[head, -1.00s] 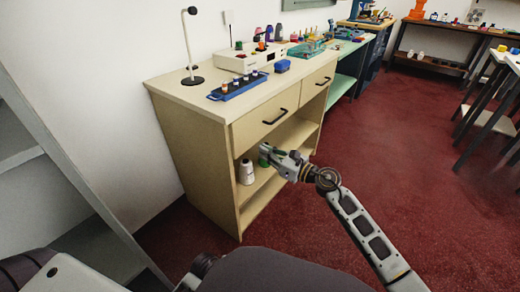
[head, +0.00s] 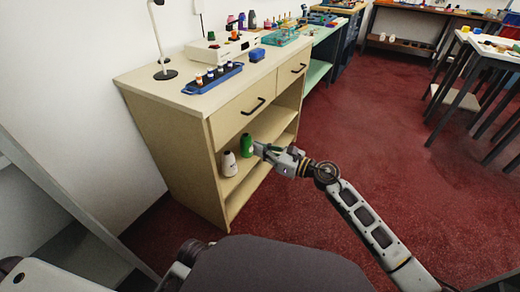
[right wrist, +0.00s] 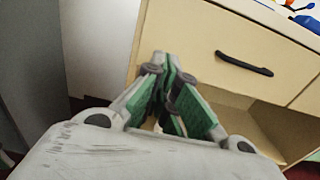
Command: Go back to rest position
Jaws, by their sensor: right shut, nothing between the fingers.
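My right gripper (head: 262,149) is at the open front of the wooden cabinet (head: 185,165), below its drawers. In the right wrist view its green-padded fingers (right wrist: 170,112) are closed together with nothing between them. My left gripper is not in view.
A blue rack (head: 212,79) with several small bottles, a lamp (head: 165,72) and a white device (head: 222,48) stand on the cabinet top. A drawer handle (right wrist: 244,63) faces the wrist camera. The red floor (head: 350,130) to the right is clear.

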